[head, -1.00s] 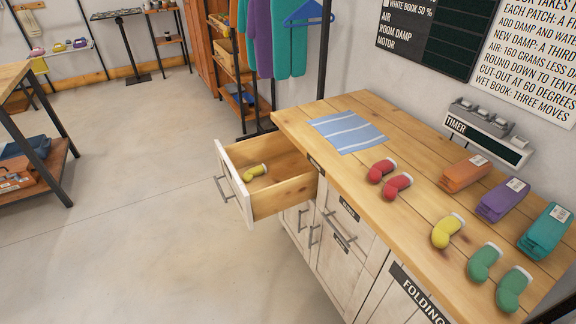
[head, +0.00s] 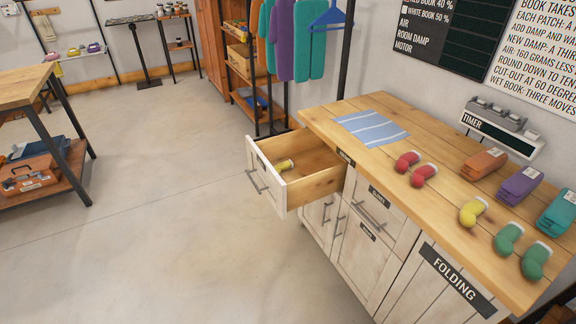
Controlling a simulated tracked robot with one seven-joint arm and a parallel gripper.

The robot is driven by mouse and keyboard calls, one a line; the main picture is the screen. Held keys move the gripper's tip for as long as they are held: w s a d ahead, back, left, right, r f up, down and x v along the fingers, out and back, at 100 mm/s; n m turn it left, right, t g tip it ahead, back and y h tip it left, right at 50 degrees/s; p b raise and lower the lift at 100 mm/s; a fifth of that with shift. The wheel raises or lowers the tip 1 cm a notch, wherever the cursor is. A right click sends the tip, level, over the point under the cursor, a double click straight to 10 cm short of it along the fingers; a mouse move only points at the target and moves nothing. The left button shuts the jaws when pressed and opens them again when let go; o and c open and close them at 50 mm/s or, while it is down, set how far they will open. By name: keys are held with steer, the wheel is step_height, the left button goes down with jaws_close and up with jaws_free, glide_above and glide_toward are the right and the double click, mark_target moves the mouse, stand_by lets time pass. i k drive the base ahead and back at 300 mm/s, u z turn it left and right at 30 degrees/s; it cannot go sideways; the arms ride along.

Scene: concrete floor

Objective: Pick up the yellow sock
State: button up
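One yellow sock (head: 286,164) with a pale cuff lies inside the open drawer (head: 312,186), near its front panel, partly hidden by that panel. Another yellow sock (head: 472,212) lies on the wooden counter (head: 440,185), between the red and green socks. My gripper is not in view in the head view.
Two red socks (head: 407,161) and two green socks (head: 508,238) lie on the counter, with a striped blue cloth (head: 371,129) and orange, purple (head: 519,186) and teal packs. The open drawer juts out over the floor. The concrete floor (head: 180,220) is clear left of the counter.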

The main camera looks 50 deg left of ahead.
mark_target(282, 167)
steer(key=u, duration=0.15)
steer(key=i, duration=0.2)
steer(key=u, duration=2.85)
steer(key=k, duration=1)
steer(key=z, duration=0.6)
steer(key=i, duration=1)
